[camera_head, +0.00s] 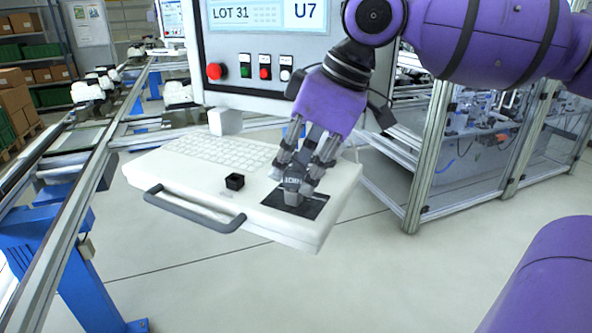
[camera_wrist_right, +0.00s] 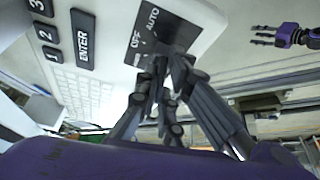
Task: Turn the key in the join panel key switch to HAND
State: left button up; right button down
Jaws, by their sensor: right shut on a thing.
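The key switch has a dark plate (camera_head: 312,208) near the right front corner of the white keyboard console. In the right wrist view the plate (camera_wrist_right: 150,25) shows the words OFF and AUTO; I cannot see a HAND label. My right gripper (camera_head: 296,190) reaches down onto this plate, its fingers shut on the key. The fingers hide the key and the middle of the switch, so I cannot tell where the key points. My left gripper (camera_wrist_right: 263,36) shows small at the upper right of the right wrist view, fingers apart and empty, away from the console.
Behind stands a screen panel with buttons (camera_head: 262,72). A conveyor (camera_head: 75,155) runs at left; a framed cell (camera_head: 425,150) stands at right. The floor in front is clear.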

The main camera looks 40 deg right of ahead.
jog(key=shift+w+f+n+g+y+b, duration=0.1)
jog(key=shift+n+g+y+b, duration=0.2)
jog(key=shift+n, duration=0.45)
jog(key=shift+w+f+n+g+y+b, duration=0.1)
jog(key=shift+n+y+b, duration=0.1)
jog(key=shift+n+b, duration=0.4)
jog(key=shift+d+n+g+b, duration=0.1)
jog(key=shift+n+g+b, duration=0.6)
jog(key=shift+n, duration=0.95)
pick_arm(q)
jog(key=s+f+g, duration=0.1)
jog(key=s+f, duration=0.3)
jog(key=f, duration=0.2)
jog(key=shift+s, duration=0.25)
pick_arm(e)
jog(key=c, duration=1.8)
grip_release()
jog(key=shift+r+y, duration=0.15)
jog(key=shift+y, duration=0.15)
jog(key=o, duration=0.5)
jog(key=shift+c, duration=0.2)
pick_arm(q)
jog(key=shift+r, duration=0.1)
pick_arm(e)
jog(key=shift+r, duration=0.1)
pick_arm(q)
jog(key=shift+w+r, duration=0.4)
jog(key=shift+r, duration=0.05)
pick_arm(e)
jog(key=shift+r, duration=3.4)
